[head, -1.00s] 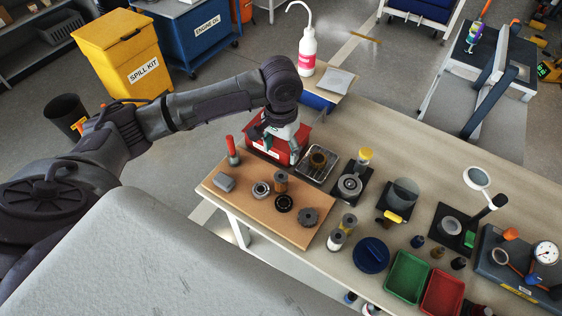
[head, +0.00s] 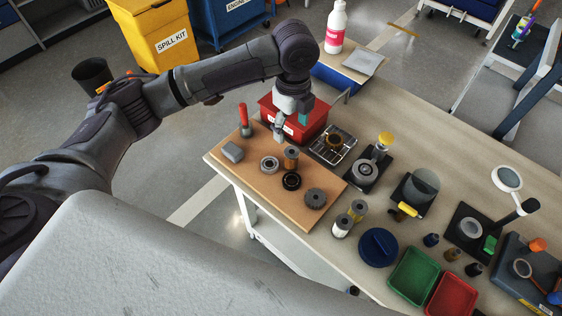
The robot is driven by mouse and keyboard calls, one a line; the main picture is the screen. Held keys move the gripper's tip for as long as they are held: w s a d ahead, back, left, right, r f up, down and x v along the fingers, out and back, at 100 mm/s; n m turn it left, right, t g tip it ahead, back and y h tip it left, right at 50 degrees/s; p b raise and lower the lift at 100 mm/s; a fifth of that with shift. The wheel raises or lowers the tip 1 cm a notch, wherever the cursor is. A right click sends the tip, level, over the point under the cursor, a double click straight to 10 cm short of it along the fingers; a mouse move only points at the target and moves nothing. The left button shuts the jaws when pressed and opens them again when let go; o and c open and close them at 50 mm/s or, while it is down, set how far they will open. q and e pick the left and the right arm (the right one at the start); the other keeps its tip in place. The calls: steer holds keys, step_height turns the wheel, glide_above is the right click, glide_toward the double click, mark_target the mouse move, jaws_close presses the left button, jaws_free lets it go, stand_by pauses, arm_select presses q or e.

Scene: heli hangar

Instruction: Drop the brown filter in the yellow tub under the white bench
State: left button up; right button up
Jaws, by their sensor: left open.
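A brown cylindrical filter (head: 291,158) stands upright on the tan board (head: 262,190) on the bench, among round metal parts. My left gripper (head: 279,134) is open and points down just behind and left of the filter, apart from it in the picture, in front of the red box. It holds nothing that I can see. The pale bench (head: 390,140) runs across to the right, with white legs and frame below. No yellow tub shows beneath it; most of the space under the bench is hidden. My right gripper is not in view.
Around the filter are a bearing (head: 269,164), a black ring (head: 291,181), a dark gear (head: 315,198), a red-handled tool (head: 244,120) and the red box (head: 305,122). A wire tray (head: 333,144) stands right. A yellow spill kit bin (head: 155,32) is on the floor behind.

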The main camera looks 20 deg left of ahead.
mark_target(291, 151)
arm_select(q)
steer(key=shift+m, duration=0.3)
step_height(291, 151, down, 8)
steer(key=shift+r, duration=0.2)
steer(key=shift+f, duration=0.55)
steer(key=f, duration=0.1)
steer(key=f+p, duration=0.1)
steer(key=f, duration=0.3)
steer(key=shift+w+d, duration=0.1)
steer(key=shift+w, duration=0.2)
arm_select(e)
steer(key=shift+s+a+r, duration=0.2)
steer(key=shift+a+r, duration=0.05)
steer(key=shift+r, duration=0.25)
arm_select(q)
steer(key=shift+c, duration=1.2)
jaws_close()
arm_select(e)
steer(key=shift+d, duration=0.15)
